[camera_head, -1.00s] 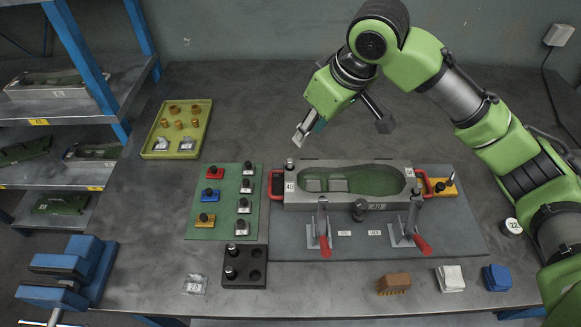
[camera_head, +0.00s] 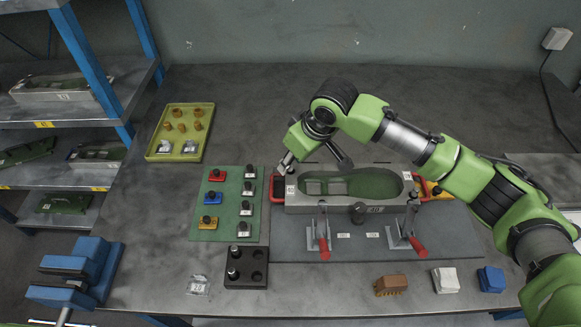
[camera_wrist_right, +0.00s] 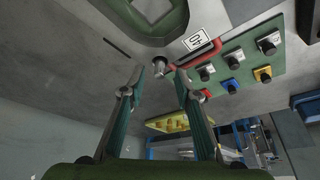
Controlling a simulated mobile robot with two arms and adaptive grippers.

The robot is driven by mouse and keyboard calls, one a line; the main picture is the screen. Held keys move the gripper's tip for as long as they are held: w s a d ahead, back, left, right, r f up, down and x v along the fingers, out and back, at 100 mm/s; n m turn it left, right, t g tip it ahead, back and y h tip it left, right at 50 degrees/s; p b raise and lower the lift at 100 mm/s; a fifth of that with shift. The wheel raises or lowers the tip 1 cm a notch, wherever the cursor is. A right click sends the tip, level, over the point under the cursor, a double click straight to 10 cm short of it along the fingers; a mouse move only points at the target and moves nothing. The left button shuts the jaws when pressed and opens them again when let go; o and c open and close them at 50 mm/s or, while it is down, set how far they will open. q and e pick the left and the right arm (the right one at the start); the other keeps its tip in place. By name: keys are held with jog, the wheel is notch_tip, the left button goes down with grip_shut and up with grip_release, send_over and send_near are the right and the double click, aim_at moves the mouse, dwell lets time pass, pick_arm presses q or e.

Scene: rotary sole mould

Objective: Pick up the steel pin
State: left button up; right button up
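A short round steel pin (camera_wrist_right: 159,67) stands upright at the corner of the mould (camera_wrist_right: 199,22), near its white "40" label, in the right wrist view. My right gripper (camera_wrist_right: 160,76) is open, with one finger on either side of the pin and a gap to each. In the head view my right gripper (camera_head: 285,162) is over the upper left corner of the mould (camera_head: 350,203) and mostly hides the pin there. Whether the fingertips are level with the pin is unclear. My left gripper is in neither view.
A green board (camera_head: 228,228) with several coloured, knobbed blocks lies left of the mould. A black block (camera_head: 262,281) holds upright metal pins. Toggle clamps with red handles (camera_head: 324,246) stand in front of the mould. A yellow tray (camera_head: 160,156) is at the back left.

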jog(key=shift+w+a+f, duration=0.1)
jog(key=shift+w+f, duration=0.1)
jog(key=shift+f, duration=0.25)
jog(key=shift+s, duration=0.1)
grip_shut()
jog(key=shift+r, duration=0.1)
